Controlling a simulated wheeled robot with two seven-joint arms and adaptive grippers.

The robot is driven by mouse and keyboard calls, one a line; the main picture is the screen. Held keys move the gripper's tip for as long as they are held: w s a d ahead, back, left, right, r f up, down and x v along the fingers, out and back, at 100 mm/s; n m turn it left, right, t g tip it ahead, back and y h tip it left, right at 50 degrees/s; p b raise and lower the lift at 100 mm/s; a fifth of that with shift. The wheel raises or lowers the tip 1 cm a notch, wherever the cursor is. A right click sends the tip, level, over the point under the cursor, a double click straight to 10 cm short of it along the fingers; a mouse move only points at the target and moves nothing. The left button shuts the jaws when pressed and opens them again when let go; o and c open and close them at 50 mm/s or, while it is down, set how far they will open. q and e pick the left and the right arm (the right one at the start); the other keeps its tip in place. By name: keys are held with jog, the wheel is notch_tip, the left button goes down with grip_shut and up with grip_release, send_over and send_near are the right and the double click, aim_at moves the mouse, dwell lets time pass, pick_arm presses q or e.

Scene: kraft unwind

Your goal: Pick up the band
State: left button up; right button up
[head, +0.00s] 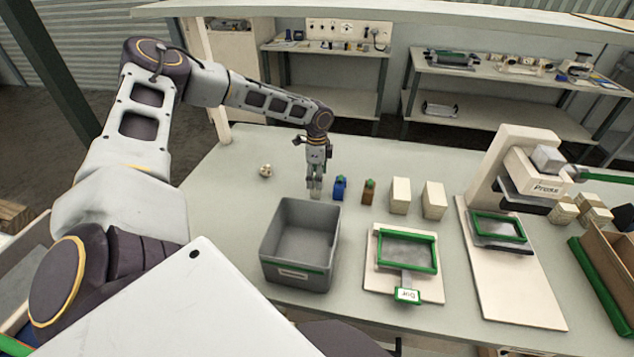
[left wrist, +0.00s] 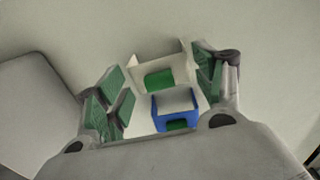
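I cannot pick out the band with certainty in either view. My left gripper (head: 315,188) points down at the bench behind the grey bin, just left of a small blue holder with a green top (head: 340,187). In the left wrist view the green-padded fingers of this gripper (left wrist: 160,84) stand wide apart. Between them in the picture are a white open holder (left wrist: 150,62) with a green piece and the blue holder (left wrist: 176,106). I see neither finger clearly touching them. My right gripper is not in view.
The grey bin (head: 284,271) stands in front of my left gripper. A brown holder (head: 368,192), two cream blocks (head: 400,194), a green-framed tray (head: 435,255) and a press (head: 520,160) are to the right. A small pale round item (head: 265,170) lies left on clear bench.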

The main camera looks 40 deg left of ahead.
pick_arm(q)
jog(key=shift+c, duration=0.9)
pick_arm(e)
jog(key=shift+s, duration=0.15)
pick_arm(q)
jog(key=shift+r, duration=0.35)
notch_tip(320, 180, up, 9)
jog(key=shift+f+b, duration=0.2)
jog(key=shift+b, duration=0.15)
jog(key=shift+r, duration=0.35)
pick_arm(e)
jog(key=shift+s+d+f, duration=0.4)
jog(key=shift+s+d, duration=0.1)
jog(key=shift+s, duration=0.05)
